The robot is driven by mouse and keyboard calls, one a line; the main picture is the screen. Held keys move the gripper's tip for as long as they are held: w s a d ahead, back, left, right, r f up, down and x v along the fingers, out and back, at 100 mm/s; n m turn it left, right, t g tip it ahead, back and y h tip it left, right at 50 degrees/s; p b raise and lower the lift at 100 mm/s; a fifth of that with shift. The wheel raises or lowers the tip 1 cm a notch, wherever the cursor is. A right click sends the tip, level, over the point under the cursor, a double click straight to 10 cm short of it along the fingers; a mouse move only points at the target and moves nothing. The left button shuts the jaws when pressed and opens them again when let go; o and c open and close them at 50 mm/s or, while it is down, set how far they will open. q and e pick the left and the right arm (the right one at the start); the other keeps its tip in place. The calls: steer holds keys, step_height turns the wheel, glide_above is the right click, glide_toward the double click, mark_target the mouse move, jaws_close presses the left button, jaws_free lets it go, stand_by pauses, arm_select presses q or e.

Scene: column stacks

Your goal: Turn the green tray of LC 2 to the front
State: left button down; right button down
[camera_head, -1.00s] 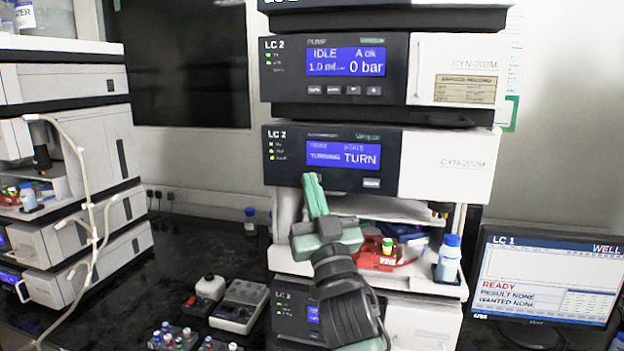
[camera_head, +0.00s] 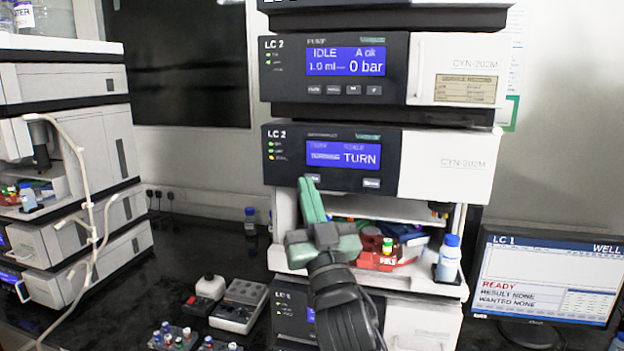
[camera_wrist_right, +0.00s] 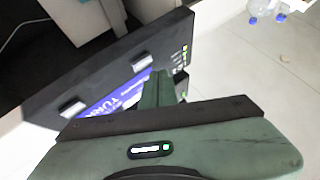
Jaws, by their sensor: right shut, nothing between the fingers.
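The LC 2 autosampler panel (camera_head: 285,180) has a blue display (camera_head: 343,154) reading TURN. Its left button (camera_head: 313,178) and right button (camera_head: 371,183) sit below the display. In the bay beneath, a red tray (camera_head: 378,262) with a green-capped vial (camera_head: 388,245) shows at the front right, with blue items behind it. I cannot make out the green tray; my gripper hides part of the bay. My right gripper (camera_head: 308,184) is shut and empty, its tips at the panel's lower edge by the left button. The wrist view shows its fingers (camera_wrist_right: 160,88) close to the panel. My left gripper is out of view.
A blue-capped bottle (camera_head: 449,258) stands at the bay's right edge. The LC 1 monitor (camera_head: 548,275) is at the right. A grey control box (camera_head: 239,306) and vial racks (camera_head: 175,338) lie on the dark bench at lower left. Another instrument stack stands at the left.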

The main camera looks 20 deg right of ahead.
steer(key=s+a, duration=0.1)
steer(key=s, duration=0.1)
steer(key=s+a, duration=0.1)
steer(key=shift+s+a, duration=0.3)
steer(key=shift+s, duration=0.1)
stand_by(5.0)
